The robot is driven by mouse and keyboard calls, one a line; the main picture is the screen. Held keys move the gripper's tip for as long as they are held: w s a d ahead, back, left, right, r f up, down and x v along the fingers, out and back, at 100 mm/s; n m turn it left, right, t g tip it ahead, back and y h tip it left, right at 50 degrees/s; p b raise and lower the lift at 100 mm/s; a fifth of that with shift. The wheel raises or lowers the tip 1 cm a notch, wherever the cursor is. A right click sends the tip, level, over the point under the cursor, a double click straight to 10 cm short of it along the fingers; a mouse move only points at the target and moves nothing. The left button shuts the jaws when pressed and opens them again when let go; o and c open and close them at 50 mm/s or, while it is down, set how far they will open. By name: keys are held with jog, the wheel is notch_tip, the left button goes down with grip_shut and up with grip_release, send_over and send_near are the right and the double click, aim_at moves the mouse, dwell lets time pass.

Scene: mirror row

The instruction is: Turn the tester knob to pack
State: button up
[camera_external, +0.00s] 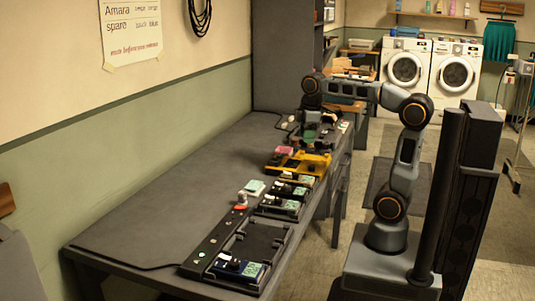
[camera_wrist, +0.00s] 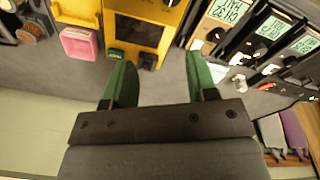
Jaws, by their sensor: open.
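A yellow unit (camera_wrist: 172,14) with a dark panel (camera_wrist: 138,30) lies just beyond my gripper in the wrist view; I take it for the tester. In the external view it shows as a yellow block (camera_external: 312,165) on the bench. A small dark round part (camera_wrist: 148,61) on its near edge could be the knob; its setting cannot be read. My gripper (camera_wrist: 158,60) has green fingers, spread apart with nothing between them that I can see held. In the external view it points down over the bench, just behind the yellow unit.
A pink box (camera_wrist: 80,43) sits left of the yellow unit. Several devices with pale displays (camera_wrist: 270,27) stand to its right. In the external view, black trays (camera_external: 258,242) line the front of the bench (camera_external: 165,205). The bench's wall side is clear.

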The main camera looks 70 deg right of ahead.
aim_at(312, 168)
jog(key=f+n+b, duration=0.1)
jog(key=f, duration=0.2)
jog(key=s+f+n+b, duration=0.1)
jog(key=f+b, duration=0.1)
jog(key=f, duration=0.2)
jog(key=s+f+n+g+b, duration=0.1)
jog(key=f, duration=0.2)
jog(key=shift+s+a+f+n, duration=0.1)
jog(key=shift+a+f+n, duration=0.1)
jog(key=shift+f+n, duration=0.15)
jog(key=shift+c, duration=0.2)
jog(key=c, duration=0.9)
